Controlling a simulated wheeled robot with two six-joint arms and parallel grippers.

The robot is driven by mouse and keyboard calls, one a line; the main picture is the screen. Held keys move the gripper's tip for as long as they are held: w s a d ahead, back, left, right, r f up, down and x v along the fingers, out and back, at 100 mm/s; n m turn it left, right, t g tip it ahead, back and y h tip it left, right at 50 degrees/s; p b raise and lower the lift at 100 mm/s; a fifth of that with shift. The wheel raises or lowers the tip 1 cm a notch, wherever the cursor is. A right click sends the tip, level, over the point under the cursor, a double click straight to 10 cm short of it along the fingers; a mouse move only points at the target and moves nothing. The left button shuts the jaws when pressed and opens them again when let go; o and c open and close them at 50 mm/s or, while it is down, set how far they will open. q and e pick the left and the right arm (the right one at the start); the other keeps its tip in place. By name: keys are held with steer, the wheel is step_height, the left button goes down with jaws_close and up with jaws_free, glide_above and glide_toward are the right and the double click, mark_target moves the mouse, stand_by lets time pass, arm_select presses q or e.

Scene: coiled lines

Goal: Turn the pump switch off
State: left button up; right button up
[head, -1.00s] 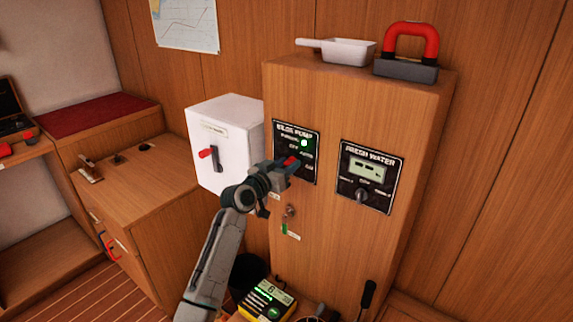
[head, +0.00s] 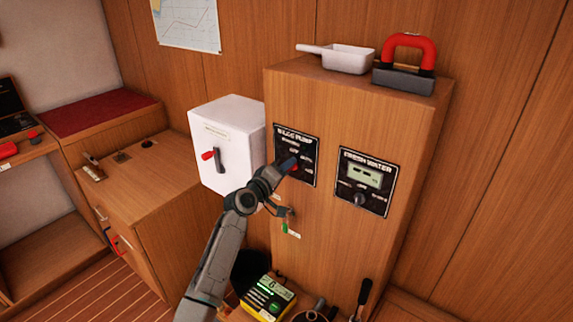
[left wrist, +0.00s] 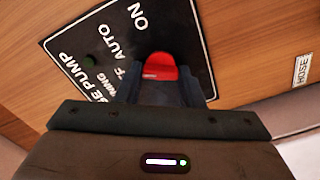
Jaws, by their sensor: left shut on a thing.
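The black bilge pump panel (head: 310,172) is on the front of the wooden cabinet, with OFF, AUTO and ON labels. Its red switch (left wrist: 160,68) shows in the left wrist view between the fingers of my left gripper (left wrist: 160,85). My left gripper (head: 287,167) is shut on the switch, against the panel in the head view. The fingers hide much of the switch, so I cannot tell which label it points to. The panel's running lamp (left wrist: 90,60) looks dark green and unlit. My right gripper is not in view.
The fresh water panel (head: 364,182) with a knob is to the right. A white box (head: 228,140) with a red-tipped handle is to the left. A key with a green tag (head: 285,228) hangs below.

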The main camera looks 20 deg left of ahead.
arm_select(q)
steer(key=n+p, duration=0.2)
steer(key=n, duration=0.3)
steer(key=shift+f, duration=0.1)
steer(key=shift+n+p, duration=0.35)
steer(key=shift+n, duration=0.05)
steer(key=o, duration=1)
steer(key=shift+s, duration=0.1)
steer(key=b+v, duration=0.1)
steer(key=v, duration=0.9)
steer(key=shift+s+a, duration=0.2)
steer(key=shift+s, duration=0.1)
